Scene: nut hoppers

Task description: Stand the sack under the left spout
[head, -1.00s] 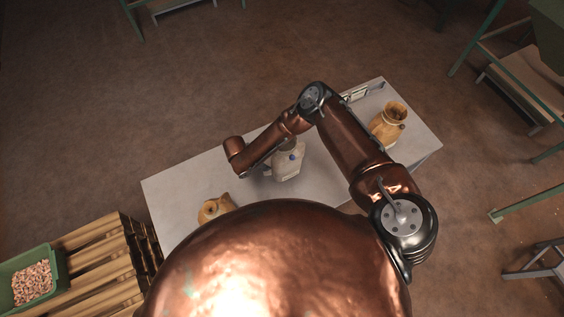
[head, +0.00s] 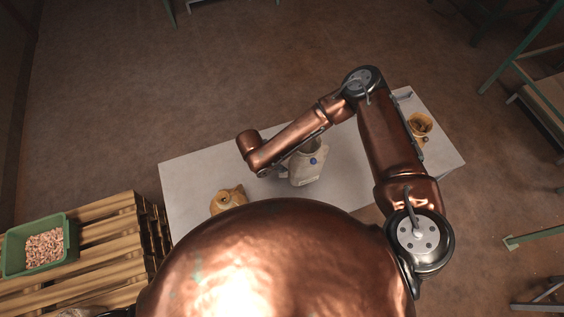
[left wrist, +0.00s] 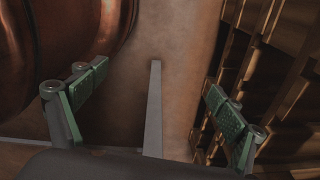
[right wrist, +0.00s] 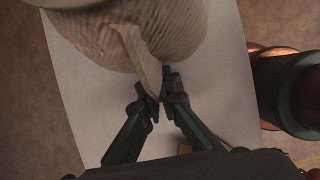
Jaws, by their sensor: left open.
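A pale sack (head: 306,170) with a blue mark stands on the grey table (head: 190,180), near its middle. My right forearm reaches over the table beside it, hiding part of its top, and the right gripper itself is mostly hidden in the head view. In the right wrist view my right gripper (right wrist: 162,88) is closed on a hanging cloth ear of the sack (right wrist: 120,45). In the left wrist view my left gripper (left wrist: 155,98) is open and empty, off the table. No spout shows clearly.
A tan sack (head: 228,200) stands at the table's near left, and another tan sack (head: 420,127) at the right end, partly behind my arm. A wooden pallet (head: 100,228) with a green crate of nuts (head: 66,238) is at the left. A green frame (head: 515,65) stands at upper right.

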